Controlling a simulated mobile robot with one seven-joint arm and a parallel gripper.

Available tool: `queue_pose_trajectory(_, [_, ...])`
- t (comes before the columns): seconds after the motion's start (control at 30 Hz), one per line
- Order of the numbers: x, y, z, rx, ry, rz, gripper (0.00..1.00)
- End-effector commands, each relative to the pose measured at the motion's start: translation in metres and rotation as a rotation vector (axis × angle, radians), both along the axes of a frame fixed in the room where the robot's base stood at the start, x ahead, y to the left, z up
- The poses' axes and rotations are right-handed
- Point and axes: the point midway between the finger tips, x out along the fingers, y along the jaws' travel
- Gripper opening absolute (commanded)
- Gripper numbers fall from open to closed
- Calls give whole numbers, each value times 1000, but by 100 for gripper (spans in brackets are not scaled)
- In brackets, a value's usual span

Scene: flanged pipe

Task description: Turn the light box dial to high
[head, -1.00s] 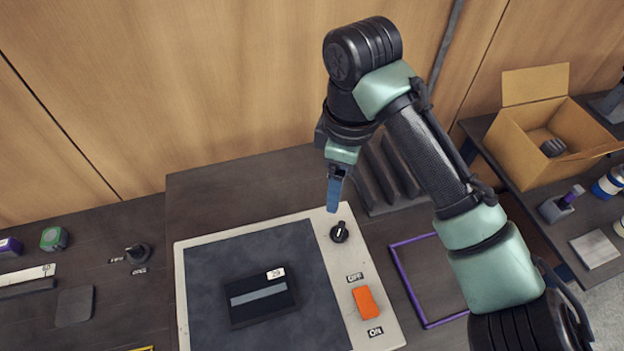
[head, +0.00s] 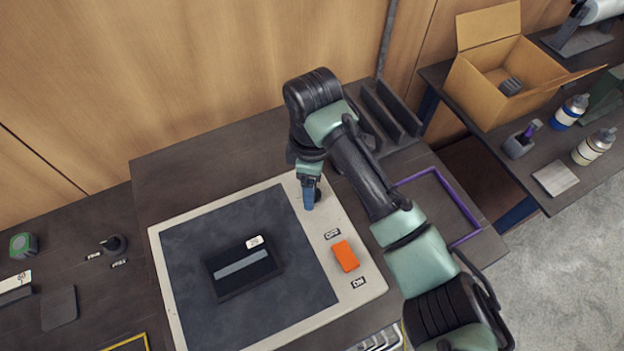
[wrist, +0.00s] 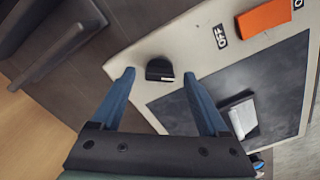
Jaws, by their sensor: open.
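The light box (head: 368,272) lies on the table with a pale frame and a dark panel. Its black dial (wrist: 160,69) with a white pointer mark is on the frame, near a corner. In the head view my gripper hides the dial. My gripper (wrist: 159,76) is open and empty, its blue fingers pointing toward the dial. In the wrist view the dial appears between the two fingertips and slightly beyond them; contact cannot be told. In the head view my gripper (head: 309,203) is over the dial's corner. The dial's setting labels are not readable.
An orange switch (head: 345,256) marked OFF and ON sits on the same frame. A black cassette (head: 244,270) lies on the panel. A slotted dark rack (head: 390,112) and a purple-edged frame (head: 455,200) are close by. Another black knob (head: 114,243) is at left.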

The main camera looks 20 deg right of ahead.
Motion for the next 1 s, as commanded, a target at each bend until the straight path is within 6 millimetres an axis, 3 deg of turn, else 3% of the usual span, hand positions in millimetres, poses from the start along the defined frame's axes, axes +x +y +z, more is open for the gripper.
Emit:
queue_pose_trajectory(0.3, [0, 0, -3, 0, 0, 0, 78])
queue_pose_trajectory(0.73, [0, 0, -3, 0, 0, 0, 0])
queue_pose_trajectory(1.0, [0, 1, -2, 1, 0, -16, 0])
